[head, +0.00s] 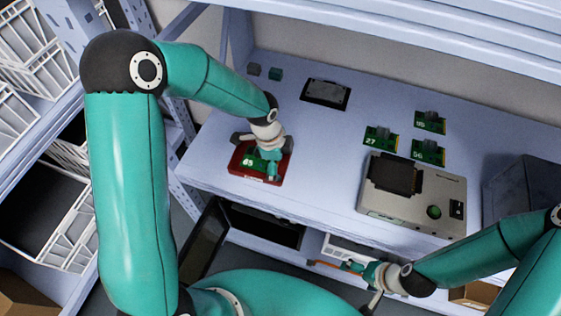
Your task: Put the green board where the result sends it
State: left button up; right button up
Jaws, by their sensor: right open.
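A green board (250,163) with a white number, hard to read, lies in a red tray (284,173) at the left front of the bench. My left gripper (266,165) is directly over it and hides part of the board; whether its fingers grip the board cannot be told. A grey test device (390,205) with a black top part and a round green spot (434,212) stands at the right front. More green boards, marked 27 (376,138), 56 (428,153) and apparently 95 (430,122), lie behind it. My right gripper (360,284) is open and empty, below the bench's front edge.
A black tray (325,93) lies at the back of the bench (330,165). Two small blocks (275,73) are at the back left. A grey bin (515,190) stands at the right. The middle of the bench is clear. White crates (35,120) fill shelves at left.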

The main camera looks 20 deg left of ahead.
pick_arm(q)
jog(key=shift+r, duration=0.15)
jog(key=shift+r+p, duration=0.3)
notch_tip(320, 180, up, 12)
jog(key=a, duration=0.2)
jog(key=shift+s+r+p, duration=0.15)
jog(key=shift+s+p, duration=0.25)
